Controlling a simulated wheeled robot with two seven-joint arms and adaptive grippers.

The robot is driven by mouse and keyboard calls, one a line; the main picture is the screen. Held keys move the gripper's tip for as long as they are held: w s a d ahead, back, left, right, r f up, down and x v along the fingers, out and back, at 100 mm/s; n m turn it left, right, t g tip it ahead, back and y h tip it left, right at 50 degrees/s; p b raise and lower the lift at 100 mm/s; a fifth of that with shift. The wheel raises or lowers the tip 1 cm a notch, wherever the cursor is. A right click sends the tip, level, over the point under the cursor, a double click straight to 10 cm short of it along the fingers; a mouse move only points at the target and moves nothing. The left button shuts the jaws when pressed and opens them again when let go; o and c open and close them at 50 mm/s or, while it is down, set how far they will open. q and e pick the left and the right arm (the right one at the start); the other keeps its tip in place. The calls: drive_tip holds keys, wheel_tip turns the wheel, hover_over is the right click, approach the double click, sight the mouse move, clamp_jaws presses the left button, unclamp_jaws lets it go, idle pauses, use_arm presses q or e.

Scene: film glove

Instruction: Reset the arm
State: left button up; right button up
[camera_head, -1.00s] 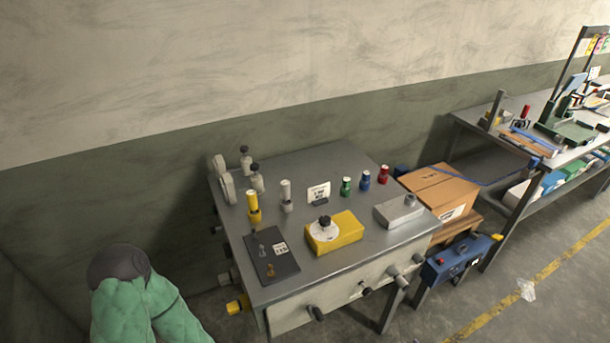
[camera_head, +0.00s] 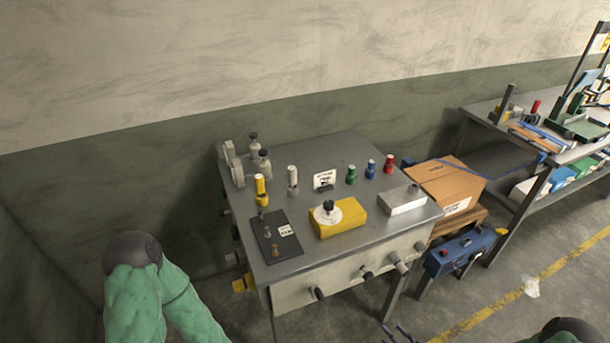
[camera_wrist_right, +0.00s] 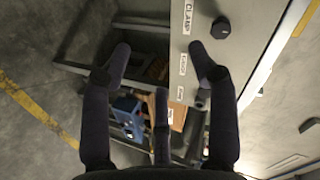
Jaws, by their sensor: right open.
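My right gripper (camera_head: 398,333) shows as dark fingertips at the bottom edge of the head view, in front of the grey workbench (camera_head: 338,150). In the right wrist view the gripper (camera_wrist_right: 161,62) is open, with its dark fingers spread and nothing between them. Beyond them are the bench's pale front panel (camera_wrist_right: 222,65) with a black knob and labels. My left arm, in a green quilted sleeve, stands at the lower left of the head view; its gripper is out of frame. Part of my right arm shows at the lower right corner.
The bench carries a yellow box (camera_head: 350,221), a grey box (camera_head: 402,203), a dark plate (camera_head: 276,241) and several coloured cylinders. Knobs stick out of its front. A cardboard box (camera_head: 440,185) and blue case (camera_head: 462,254) stand to its right. The right floor is mostly open.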

drive_tip(key=s+a+f+n+g, duration=0.1)
drive_tip(key=a+f+n+g, duration=0.25)
drive_tip(key=a+g, duration=0.45)
drive_tip(key=s+a+n+g+h, duration=0.1)
drive_tip(key=s+a+g, duration=0.3)
drive_tip(key=s+a, duration=0.5)
drive_tip(key=shift+s+a+r, duration=0.15)
drive_tip(key=shift+s+a, duration=0.15)
drive_tip(key=shift+s, duration=0.95)
